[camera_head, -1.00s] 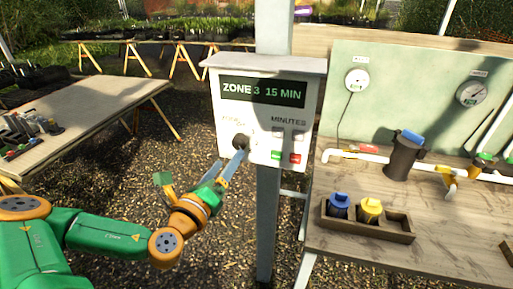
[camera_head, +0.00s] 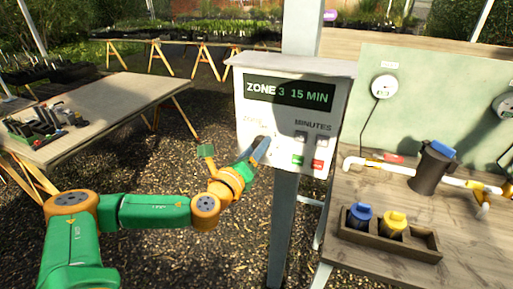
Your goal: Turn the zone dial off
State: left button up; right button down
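The control box (camera_head: 240,115) is a pale box on a grey post, with a small roof. Its display (camera_head: 289,93) reads "ZONE 3 15 MIN". The zone dial sits at the lower left of its face, under a faint label, and is mostly hidden behind my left gripper. My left gripper (camera_head: 261,150) reaches up from the lower left, with its blue-grey fingers in front of the dial. I cannot tell whether they touch the dial or how far apart they are. My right gripper is not in view.
Green (camera_head: 298,160) and red (camera_head: 317,165) buttons sit right of the dial. A wooden bench (camera_head: 375,268) at right carries a tray (camera_head: 377,245) with blue- and yellow-capped items, plus white pipe (camera_head: 398,173). Another table (camera_head: 110,100) stands left. Gravel lies between.

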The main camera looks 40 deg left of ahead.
pick_arm(q)
grip_shut()
jog(key=shift+f, duration=0.1)
jog(key=shift+d+f+n+y+b, duration=0.1)
jog(key=shift+n+y+b, duration=0.65)
jog(key=shift+n, duration=4.45)
jog(key=shift+d+f+n+b, duration=0.1)
jog(key=shift+n+b, duration=1.3)
jog(key=shift+n, duration=3.8)
jog(key=shift+d+f+n+y+b, duration=0.1)
jog(key=shift+n+y+b, duration=0.65)
jog(key=shift+n, duration=4.45)
jog(key=shift+h+b, duration=0.3)
jog(key=shift+h, duration=0.1)
